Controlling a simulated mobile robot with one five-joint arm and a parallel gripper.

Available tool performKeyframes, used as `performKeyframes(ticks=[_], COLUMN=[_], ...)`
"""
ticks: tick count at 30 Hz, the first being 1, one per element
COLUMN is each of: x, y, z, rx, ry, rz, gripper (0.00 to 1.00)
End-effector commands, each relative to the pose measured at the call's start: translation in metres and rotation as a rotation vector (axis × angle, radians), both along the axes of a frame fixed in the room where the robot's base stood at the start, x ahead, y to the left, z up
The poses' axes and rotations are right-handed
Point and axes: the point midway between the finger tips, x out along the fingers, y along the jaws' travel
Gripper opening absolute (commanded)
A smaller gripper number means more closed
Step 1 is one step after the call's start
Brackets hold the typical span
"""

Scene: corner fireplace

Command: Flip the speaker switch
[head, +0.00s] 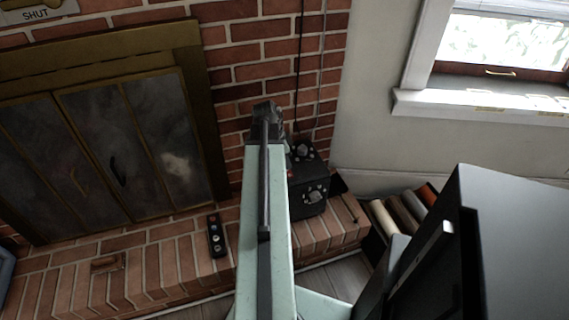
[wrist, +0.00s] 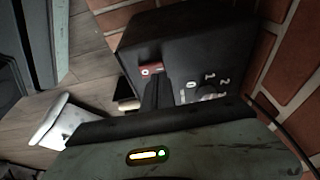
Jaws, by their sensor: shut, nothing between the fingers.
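A black box (head: 308,200), which appears to be the speaker unit, sits on the brick hearth in the head view, partly hidden behind my arm. In the wrist view the box (wrist: 195,40) fills the upper middle. A small red switch (wrist: 151,70) with white marks is on its face. Beside it is a round knob (wrist: 208,92) with number marks. My gripper (wrist: 160,84) is shut and empty, its dark fingers just below the red switch in the picture. I cannot tell whether they touch it. In the head view my arm hides the fingertips.
A small dark strip with round knobs (head: 216,236) lies on the hearth left of my arm. A fireplace with dark doors (head: 125,150) stands at the left. Rolled items (head: 400,212) lie on the right. A cable (head: 299,70) runs up the brick wall.

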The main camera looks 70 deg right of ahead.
Motion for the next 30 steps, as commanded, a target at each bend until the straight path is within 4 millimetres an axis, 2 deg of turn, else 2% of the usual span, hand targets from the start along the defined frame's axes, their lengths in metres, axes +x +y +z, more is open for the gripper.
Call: performKeyframes(ticks=[1, 3, 23, 30], x=[0.0001, 0.0001, 0.0008, -0.0063], y=[0.0, 0.0, -0.0007, 0.0073], z=[-0.0124, -0.0148, -0.0172, -0.0146], rx=[0.0, 0.0, 0.0, 0.004], ry=[0.0, 0.0, -0.001, 0.0], rz=[0.0, 0.0, -0.001, -0.004], gripper=[0.0, 0.0, 0.0, 0.0])
